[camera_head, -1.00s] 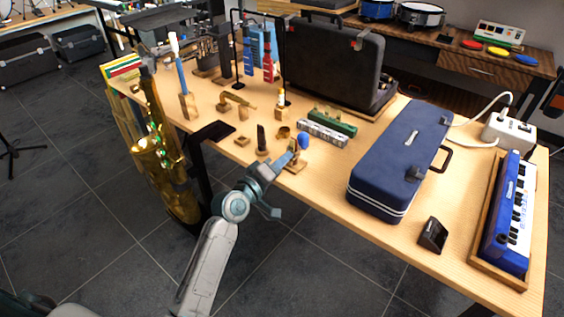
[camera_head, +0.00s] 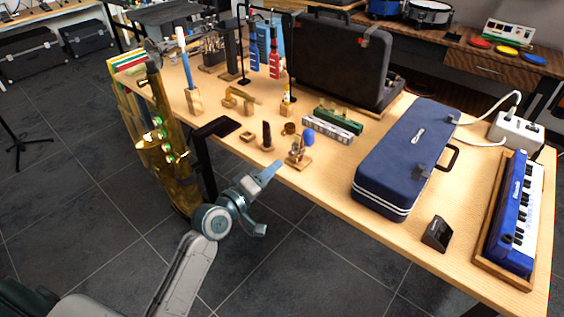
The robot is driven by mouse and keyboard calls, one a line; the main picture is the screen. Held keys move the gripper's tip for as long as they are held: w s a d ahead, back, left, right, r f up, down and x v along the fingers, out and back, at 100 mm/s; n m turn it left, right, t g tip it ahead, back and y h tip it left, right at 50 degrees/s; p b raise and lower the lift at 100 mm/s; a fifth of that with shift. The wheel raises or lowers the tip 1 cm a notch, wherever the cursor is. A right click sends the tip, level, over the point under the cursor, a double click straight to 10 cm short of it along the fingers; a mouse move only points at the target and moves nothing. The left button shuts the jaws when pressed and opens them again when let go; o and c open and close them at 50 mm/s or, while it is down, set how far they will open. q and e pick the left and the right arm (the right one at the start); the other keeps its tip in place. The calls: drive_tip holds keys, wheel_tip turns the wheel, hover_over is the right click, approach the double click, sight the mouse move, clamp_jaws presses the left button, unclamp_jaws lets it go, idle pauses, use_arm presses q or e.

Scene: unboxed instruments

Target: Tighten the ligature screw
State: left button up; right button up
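A small brass-coloured piece with a blue rounded knob (camera_head: 309,136) stands on a wooden base (camera_head: 299,163) near the table's front edge. It may carry the ligature screw, but the screw is too small to make out. A dark upright mouthpiece-like piece (camera_head: 267,136) stands to its left, and a small brass ring (camera_head: 288,129) lies behind. My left gripper (camera_head: 268,200) is open and empty, in front of the table edge, apart from the knobbed piece and below-left of it in the picture. My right gripper is not in view.
A saxophone (camera_head: 166,150) stands at the table's left end, by a black bracket (camera_head: 216,128). Green (camera_head: 338,117) and silver (camera_head: 328,130) harmonica-like pieces lie behind the knobbed piece. A blue case (camera_head: 405,160) stands to the right. Bare tabletop (camera_head: 325,172) lies between.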

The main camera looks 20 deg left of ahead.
use_arm(q)
drive_tip(key=v, duration=0.4)
drive_tip(key=shift+w, duration=0.1)
idle(0.3)
